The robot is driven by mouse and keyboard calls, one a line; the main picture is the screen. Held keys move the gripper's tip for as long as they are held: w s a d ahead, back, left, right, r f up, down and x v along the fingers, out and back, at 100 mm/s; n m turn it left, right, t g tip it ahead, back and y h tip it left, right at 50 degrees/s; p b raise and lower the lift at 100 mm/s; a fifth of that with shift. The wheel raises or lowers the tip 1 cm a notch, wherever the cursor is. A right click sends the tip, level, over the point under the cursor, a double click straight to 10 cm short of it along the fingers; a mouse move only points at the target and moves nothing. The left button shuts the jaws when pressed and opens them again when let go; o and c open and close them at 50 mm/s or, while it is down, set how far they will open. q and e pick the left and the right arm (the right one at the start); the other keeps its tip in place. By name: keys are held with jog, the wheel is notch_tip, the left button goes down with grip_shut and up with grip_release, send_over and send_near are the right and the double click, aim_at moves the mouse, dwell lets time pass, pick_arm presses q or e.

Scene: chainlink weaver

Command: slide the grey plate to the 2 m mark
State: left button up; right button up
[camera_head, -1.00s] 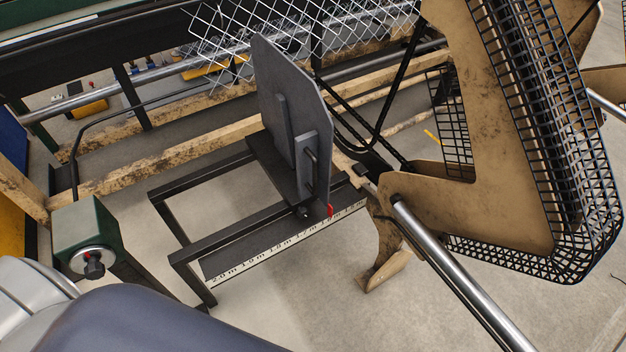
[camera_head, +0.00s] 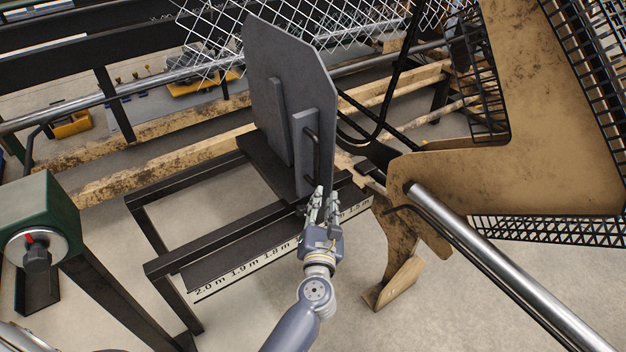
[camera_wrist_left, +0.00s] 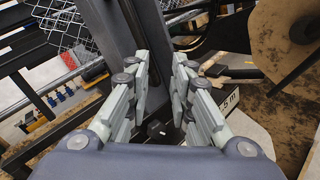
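The grey plate (camera_head: 285,85) stands upright on a black rail frame (camera_head: 205,252). A grey block with a black bar handle (camera_head: 317,150) is on its near face. A scale strip (camera_head: 245,272) along the frame's front reads 2.0 m at its left end and 1.5 m near its right end; the plate stands toward the right end. My left gripper (camera_head: 324,200) is at the plate's lower right, below the handle. Its fingers (camera_wrist_left: 160,75) are apart in the left wrist view, with grey upright surface beyond them. The plate's pointer is hidden behind the gripper. My right gripper is not in view.
A green post with a knob (camera_head: 38,255) stands at the left. A brown plate bracket (camera_head: 450,175) and a steel bar (camera_head: 490,265) are close on the right. Wire mesh (camera_head: 210,40) hangs behind. The rail left of the plate is clear.

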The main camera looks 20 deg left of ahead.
aim_at(316, 165)
pick_arm(q)
jog(key=w+a+r+n, duration=0.1)
jog(key=w+n, duration=0.1)
jog(key=w, duration=0.1)
jog(key=w+a+r+n+b, duration=0.1)
jog(key=w+a, duration=0.1)
jog(key=w, duration=0.1)
jog(key=w+a+r+n+y+b, duration=0.1)
jog(key=w+a+n, duration=0.1)
jog(key=w, duration=0.2)
jog(key=shift+n, duration=0.3)
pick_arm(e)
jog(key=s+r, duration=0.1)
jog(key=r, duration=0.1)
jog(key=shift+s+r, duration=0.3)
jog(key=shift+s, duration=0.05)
pick_arm(q)
grip_shut()
